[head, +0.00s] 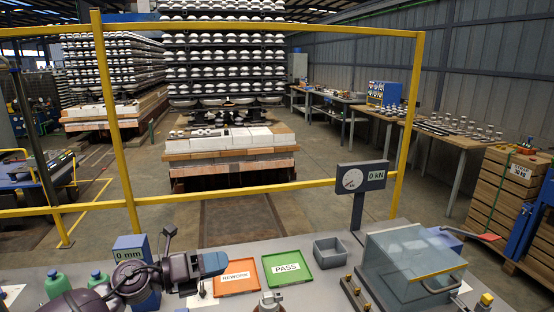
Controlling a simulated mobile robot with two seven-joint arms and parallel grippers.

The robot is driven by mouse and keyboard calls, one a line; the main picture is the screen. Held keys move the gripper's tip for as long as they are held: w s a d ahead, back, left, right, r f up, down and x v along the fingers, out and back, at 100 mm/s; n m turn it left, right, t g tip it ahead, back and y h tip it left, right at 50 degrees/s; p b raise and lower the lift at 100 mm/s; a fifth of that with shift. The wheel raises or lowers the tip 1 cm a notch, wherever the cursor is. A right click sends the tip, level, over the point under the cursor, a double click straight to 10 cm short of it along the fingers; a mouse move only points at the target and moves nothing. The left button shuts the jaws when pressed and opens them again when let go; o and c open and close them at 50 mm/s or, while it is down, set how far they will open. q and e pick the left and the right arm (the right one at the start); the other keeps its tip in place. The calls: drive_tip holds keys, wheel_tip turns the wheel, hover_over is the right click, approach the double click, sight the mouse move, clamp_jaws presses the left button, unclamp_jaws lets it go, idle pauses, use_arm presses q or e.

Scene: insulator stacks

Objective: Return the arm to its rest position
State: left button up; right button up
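My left arm (128,272) comes in from the lower left, dark and bent. My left gripper (212,264) is above the grey bench, just left of and partly over the orange REWORK tray (243,261). The fingertips are too small and angled to show whether they are open or shut, and nothing is clearly held.
A green PASS tray (309,267) lies beside the orange one. A grey bin (330,249), a 0 kN gauge (361,178) and a clear-covered box (412,262) stand to the right. Green bottles (57,284) and a 0 mm display (130,252) are left. A yellow rail (237,190) runs behind.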

use_arm(q)
drive_tip(key=s+a+f+n+t+y, duration=0.3)
drive_tip(key=s+a+n+t+y, duration=0.4)
drive_tip(key=n, duration=0.8)
drive_tip(key=s+a+f+n+t+y, duration=0.25)
drive_tip(key=a+n+y, duration=0.35)
drive_tip(key=n+y, duration=0.6)
drive_tip(key=s+a+f+n+g+h, duration=0.1)
drive_tip(key=s+f+n+g, duration=0.3)
drive_tip(key=s, duration=0.4)
drive_tip(key=s+f+n+g+h, duration=0.1)
drive_tip(key=s+f+n+g, duration=0.3)
drive_tip(key=s, duration=0.4)
drive_tip(key=s+a+f+n+g+h, duration=0.1)
drive_tip(key=s+f+n+g, duration=0.2)
drive_tip(key=s+g, duration=0.35)
drive_tip(key=w+f+t, duration=0.6)
drive_tip(key=f+t, duration=0.3)
drive_tip(key=f, duration=0.1)
drive_tip(key=shift+w+f+m+t, duration=0.25)
drive_tip(key=shift+w+m+t, duration=0.05)
drive_tip(key=shift+w, duration=0.05)
drive_tip(key=shift+d, duration=0.1)
